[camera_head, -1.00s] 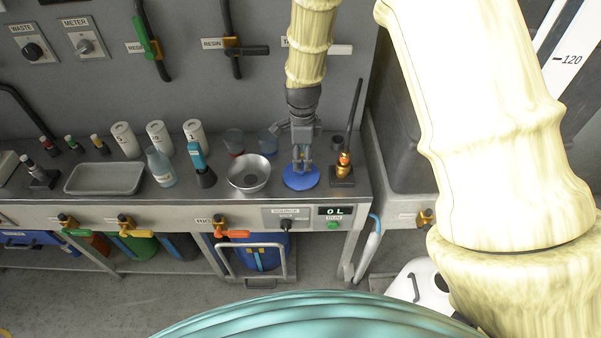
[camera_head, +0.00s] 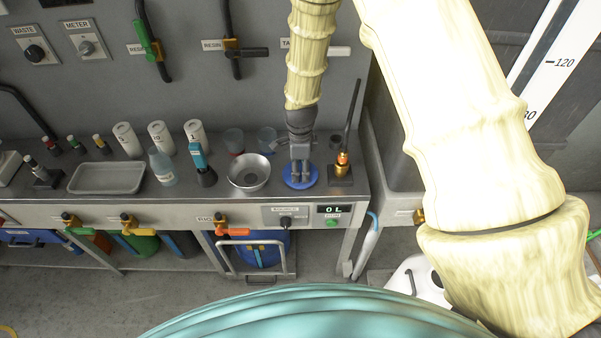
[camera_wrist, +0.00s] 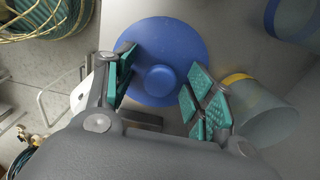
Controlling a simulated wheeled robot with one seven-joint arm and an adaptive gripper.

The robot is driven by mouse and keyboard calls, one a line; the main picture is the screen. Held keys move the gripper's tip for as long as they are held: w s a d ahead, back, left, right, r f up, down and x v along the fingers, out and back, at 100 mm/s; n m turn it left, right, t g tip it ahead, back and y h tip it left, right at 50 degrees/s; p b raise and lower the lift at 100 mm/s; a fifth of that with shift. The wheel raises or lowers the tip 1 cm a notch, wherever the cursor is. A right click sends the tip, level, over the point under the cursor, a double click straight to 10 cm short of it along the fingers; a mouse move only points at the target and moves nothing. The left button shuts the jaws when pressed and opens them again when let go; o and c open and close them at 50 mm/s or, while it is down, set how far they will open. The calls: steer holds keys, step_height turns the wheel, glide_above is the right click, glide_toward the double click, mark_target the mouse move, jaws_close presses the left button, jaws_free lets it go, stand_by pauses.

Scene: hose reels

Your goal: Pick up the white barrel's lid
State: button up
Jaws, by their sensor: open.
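A round blue lid with a raised knob (camera_wrist: 159,82) lies flat on the bench; in the head view the lid (camera_head: 289,182) is near the bench's right end. My gripper (camera_head: 300,180) points down over it. In the wrist view my gripper (camera_wrist: 158,88) is open, its green-padded fingers on either side of the knob and over the disc. I cannot tell whether the fingers touch it. The white barrel (camera_head: 404,279) stands on the floor at lower right, partly hidden by my arm.
A metal bowl (camera_head: 249,172) stands left of the lid and a brass-based rod (camera_head: 342,165) right of it. Clear cups (camera_head: 267,138) stand behind. A bottle (camera_head: 162,167) and a grey tray (camera_head: 106,178) are further left. A blue barrel (camera_head: 262,250) is under the bench.

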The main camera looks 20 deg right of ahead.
steer(key=c, duration=1.2)
steer(key=shift+r, duration=0.1)
